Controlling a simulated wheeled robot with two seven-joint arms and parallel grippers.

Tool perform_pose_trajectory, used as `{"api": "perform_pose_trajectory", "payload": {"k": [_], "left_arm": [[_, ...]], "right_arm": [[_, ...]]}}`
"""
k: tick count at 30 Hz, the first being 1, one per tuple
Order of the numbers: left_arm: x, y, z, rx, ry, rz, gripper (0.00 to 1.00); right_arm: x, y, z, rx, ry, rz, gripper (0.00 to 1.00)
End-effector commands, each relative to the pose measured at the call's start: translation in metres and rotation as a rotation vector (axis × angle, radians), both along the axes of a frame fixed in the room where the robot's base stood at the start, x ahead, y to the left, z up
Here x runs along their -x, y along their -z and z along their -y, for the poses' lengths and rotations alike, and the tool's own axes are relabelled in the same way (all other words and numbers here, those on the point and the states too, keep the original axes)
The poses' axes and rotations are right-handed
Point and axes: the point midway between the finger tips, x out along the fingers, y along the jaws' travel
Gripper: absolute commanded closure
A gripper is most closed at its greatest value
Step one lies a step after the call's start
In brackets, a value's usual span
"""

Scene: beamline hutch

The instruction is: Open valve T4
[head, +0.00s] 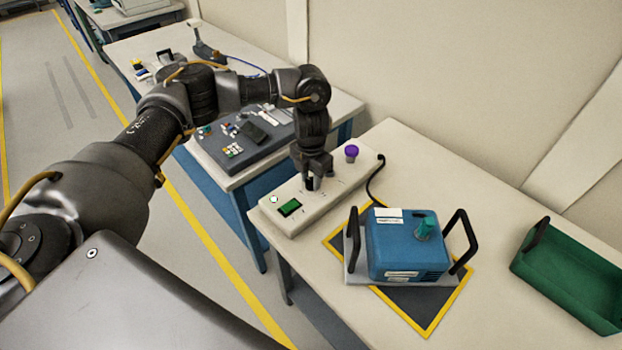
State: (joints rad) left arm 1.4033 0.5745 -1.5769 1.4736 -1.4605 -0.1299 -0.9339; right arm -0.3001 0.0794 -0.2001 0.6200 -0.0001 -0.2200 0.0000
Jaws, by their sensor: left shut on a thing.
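A long white control box (330,196) lies on the near table. It bears a green display (289,207), a small round light (274,199) and a purple knob (351,152). My left gripper (312,184) points down over the middle of this box, between the display and the purple knob. Its jaws are shut on a small dark part at the box top, mostly hidden by the fingers. It looks like a knob or handle, but I cannot read any T4 label on it. My right gripper is not in view.
A blue unit (400,245) with black handles and a teal knob (425,228) stands on a yellow-edged dark mat (432,310). A green bin (570,273) is at the right. A black cable (374,180) leaves the box. Another bench with small parts stands behind.

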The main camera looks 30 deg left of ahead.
Motion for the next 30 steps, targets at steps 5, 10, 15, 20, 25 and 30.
{"api": "perform_pose_trajectory", "payload": {"k": [5, 10, 15, 20, 25, 30], "left_arm": [[-0.0012, -0.0007, 0.0001, 0.001, 0.06, 0.004, 0.93], [-0.0013, -0.0011, 0.0001, 0.001, 0.089, 0.004, 0.93], [-0.0013, -0.0013, 0.0002, 0.001, 0.095, 0.004, 0.93], [-0.0014, -0.0014, 0.0003, 0.001, 0.095, 0.005, 0.93], [-0.0015, -0.0015, 0.0004, 0.001, 0.095, 0.005, 0.62], [-0.0009, -0.0009, 0.0002, 0.001, 0.095, 0.003, 0.48]], "right_arm": [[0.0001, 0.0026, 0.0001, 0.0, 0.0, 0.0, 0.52], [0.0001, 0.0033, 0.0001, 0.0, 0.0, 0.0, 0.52], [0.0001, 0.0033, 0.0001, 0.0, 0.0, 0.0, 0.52], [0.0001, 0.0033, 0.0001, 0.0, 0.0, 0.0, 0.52], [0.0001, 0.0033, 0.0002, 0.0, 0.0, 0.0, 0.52], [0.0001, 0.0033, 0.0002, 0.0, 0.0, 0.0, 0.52]]}}
